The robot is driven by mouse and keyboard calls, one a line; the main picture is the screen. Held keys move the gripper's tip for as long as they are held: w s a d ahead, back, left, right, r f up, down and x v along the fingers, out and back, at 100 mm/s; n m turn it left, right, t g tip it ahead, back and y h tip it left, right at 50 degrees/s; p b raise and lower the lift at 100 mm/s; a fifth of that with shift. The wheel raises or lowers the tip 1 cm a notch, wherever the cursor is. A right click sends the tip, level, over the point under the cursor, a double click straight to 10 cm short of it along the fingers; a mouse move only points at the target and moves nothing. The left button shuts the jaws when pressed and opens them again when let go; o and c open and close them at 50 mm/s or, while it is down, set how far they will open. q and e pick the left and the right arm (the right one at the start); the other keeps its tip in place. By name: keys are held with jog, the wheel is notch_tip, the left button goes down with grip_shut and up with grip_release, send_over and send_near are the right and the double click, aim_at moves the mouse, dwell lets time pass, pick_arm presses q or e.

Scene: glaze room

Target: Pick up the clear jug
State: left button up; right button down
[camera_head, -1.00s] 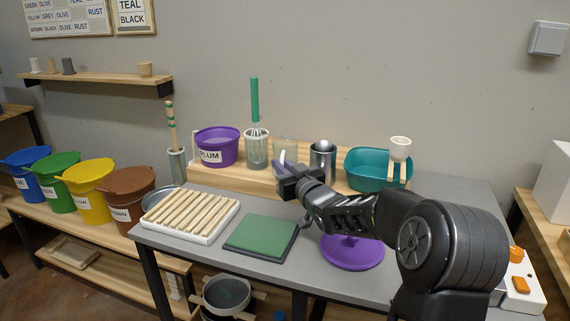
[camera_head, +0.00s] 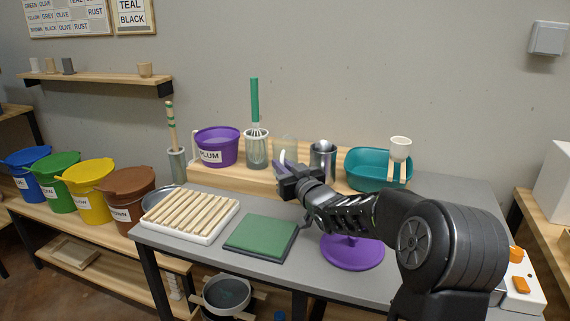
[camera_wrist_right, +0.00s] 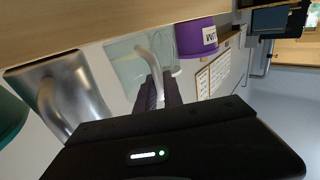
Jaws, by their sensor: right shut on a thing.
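The clear jug (camera_head: 286,146) is at the wooden riser on the back of the grey table, between a clear jar with a whisk and a metal jug. Its see-through body (camera_wrist_right: 128,66) and pale curved handle show in the right wrist view. My right gripper (camera_head: 282,169) is in front of the jug and shut on its handle; in the wrist view the fingers (camera_wrist_right: 158,90) are on either side of the handle. The gripper hides the jug's lower part in the head view, so I cannot tell whether its base touches the riser. My left gripper is not in view.
The whisk jar (camera_head: 257,150) and the metal jug (camera_head: 323,162) stand close on either side. A purple bucket (camera_head: 217,148) and a teal basin (camera_head: 366,171) are farther out. A slatted tray (camera_head: 184,232), a green pad (camera_head: 262,235) and a purple disc (camera_head: 352,254) lie in front.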

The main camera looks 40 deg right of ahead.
jog(key=shift+r, duration=0.2)
dwell(0.5)
jog(key=shift+r+p, duration=1.1)
jog(key=shift+r, duration=3.75)
